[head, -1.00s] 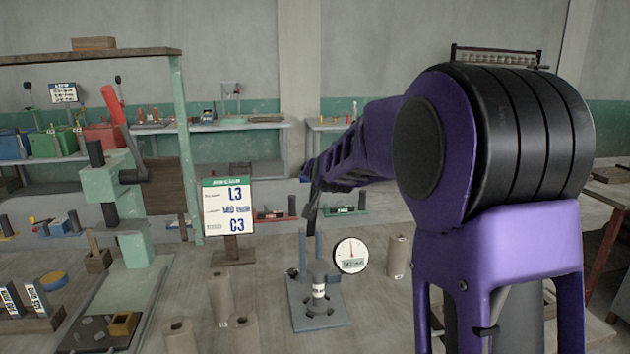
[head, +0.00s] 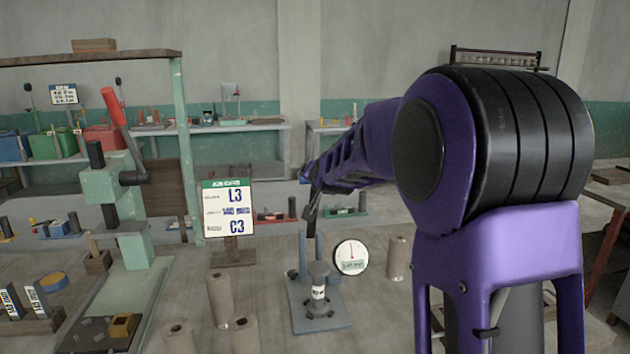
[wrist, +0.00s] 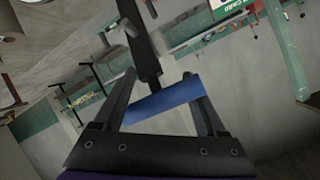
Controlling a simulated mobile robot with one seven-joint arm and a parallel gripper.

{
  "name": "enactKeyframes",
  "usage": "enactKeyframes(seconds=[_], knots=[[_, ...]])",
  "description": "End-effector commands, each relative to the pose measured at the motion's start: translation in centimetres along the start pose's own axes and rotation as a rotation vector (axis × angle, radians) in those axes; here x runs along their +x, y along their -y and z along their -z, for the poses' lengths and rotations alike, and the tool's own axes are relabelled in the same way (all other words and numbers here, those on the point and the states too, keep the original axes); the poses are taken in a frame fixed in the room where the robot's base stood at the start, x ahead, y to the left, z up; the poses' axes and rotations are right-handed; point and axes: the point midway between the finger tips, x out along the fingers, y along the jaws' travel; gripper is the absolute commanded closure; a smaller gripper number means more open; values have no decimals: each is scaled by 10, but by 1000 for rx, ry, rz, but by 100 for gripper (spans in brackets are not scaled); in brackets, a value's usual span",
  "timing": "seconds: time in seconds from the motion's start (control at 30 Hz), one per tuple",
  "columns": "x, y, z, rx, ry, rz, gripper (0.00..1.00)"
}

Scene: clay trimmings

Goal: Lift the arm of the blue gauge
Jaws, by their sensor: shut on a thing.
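The blue gauge (head: 335,314) stands on the bench, with a blue-grey base, an upright post and a round white dial (head: 350,256) at its right. A grey cylindrical piece with a white label (head: 318,290) stands on the base. A dark slanted arm (head: 312,212) rises above the post up to my gripper (head: 309,178). In the wrist view, my gripper (wrist: 160,84) is shut on a blue bar (wrist: 166,100), which lies across between the two fingers. A dark shaft (wrist: 141,45) runs up from the bar. The exact finger contact is small in the head view.
Several brown cylinders (head: 220,298) stand left of the gauge, and another (head: 398,258) at its right. A green press with a red handle (head: 114,106) is further left. Shelves line the back.

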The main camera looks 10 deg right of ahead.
Motion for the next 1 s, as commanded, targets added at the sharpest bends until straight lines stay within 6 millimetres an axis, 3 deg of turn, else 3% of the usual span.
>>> enactKeyframes(seconds=[0.03,0.43,0.47,0.53,1.0], knots=[[3,-5,-9,-18,19,-9,100],[3,-5,-9,-18,19,-9,100],[3,-5,-9,-18,19,-9,25],[3,-5,-9,-16,18,-9,12],[0,-1,-2,-8,6,-3,10]])
